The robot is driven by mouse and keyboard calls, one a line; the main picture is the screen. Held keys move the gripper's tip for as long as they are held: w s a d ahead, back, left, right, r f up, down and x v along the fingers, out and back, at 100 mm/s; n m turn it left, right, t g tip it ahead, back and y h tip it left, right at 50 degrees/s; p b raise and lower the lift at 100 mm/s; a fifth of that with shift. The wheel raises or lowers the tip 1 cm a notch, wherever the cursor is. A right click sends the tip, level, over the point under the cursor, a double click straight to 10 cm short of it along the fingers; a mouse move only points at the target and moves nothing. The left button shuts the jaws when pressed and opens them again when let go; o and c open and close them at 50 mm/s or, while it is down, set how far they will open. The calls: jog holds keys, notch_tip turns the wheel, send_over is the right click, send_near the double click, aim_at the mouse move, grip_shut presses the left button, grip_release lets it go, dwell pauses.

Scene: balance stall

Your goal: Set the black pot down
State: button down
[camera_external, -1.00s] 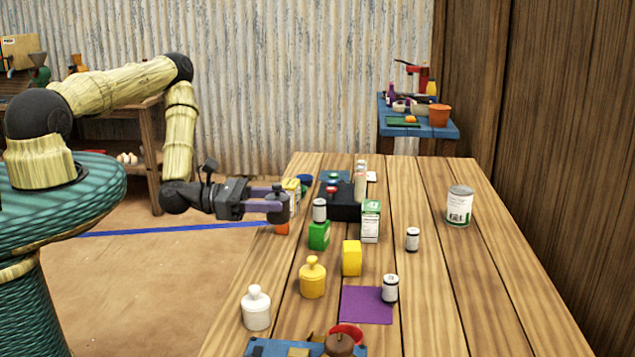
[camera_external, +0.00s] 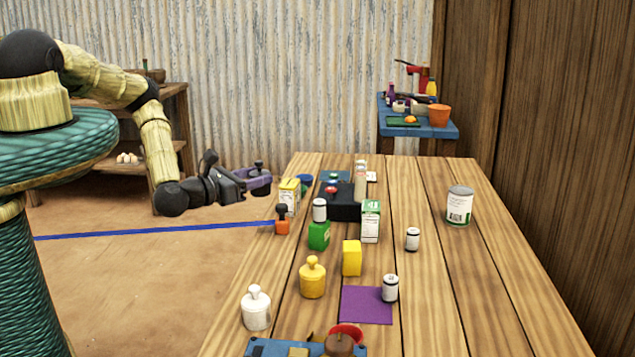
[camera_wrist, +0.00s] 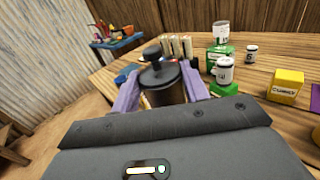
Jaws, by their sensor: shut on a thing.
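The black pot (camera_wrist: 163,82), with a round knob on its lid, is held between the two purple fingers of my gripper (camera_wrist: 162,92) in the wrist view. It looks upright or nearly so. In the outside view my gripper (camera_external: 258,180) is left of the table's far left edge, and the pot's dark knob (camera_external: 258,165) shows above the purple fingers. I see no support touching the pot. The wooden table (camera_external: 430,290) lies to the right.
An orange block (camera_external: 282,227) with a black top stands at the table's left edge. Nearby are a yellow tin (camera_external: 289,193), a green block (camera_external: 319,236) with a can on it, and a black box (camera_external: 343,206).

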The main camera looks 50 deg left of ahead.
aim_at(258, 195)
jog(key=shift+f+b, duration=2.5)
jog(key=shift+r, duration=0.1)
jog(key=shift+d, duration=0.1)
jog(key=shift+d+r+m+h+b, duration=0.1)
jog(key=shift+d+m+h+b, duration=0.3)
jog(key=shift+d+h, duration=0.2)
jog(key=s+d+r+m+g+h+b, duration=0.1)
jog(key=s+d+m+g+h+b, duration=0.4)
jog(key=d+m+h, duration=0.1)
jog(key=s+d+r+m+g+h+b, duration=0.1)
jog(key=s+d+m+g+h+b, duration=0.4)
jog(key=d+h, duration=0.4)
jog(key=shift+s+d+r+m+g+b, duration=0.25)
jog(key=shift+s+d+m+g, duration=0.3)
jog(key=shift+d+m, duration=0.45)
jog(key=shift+w, duration=0.1)
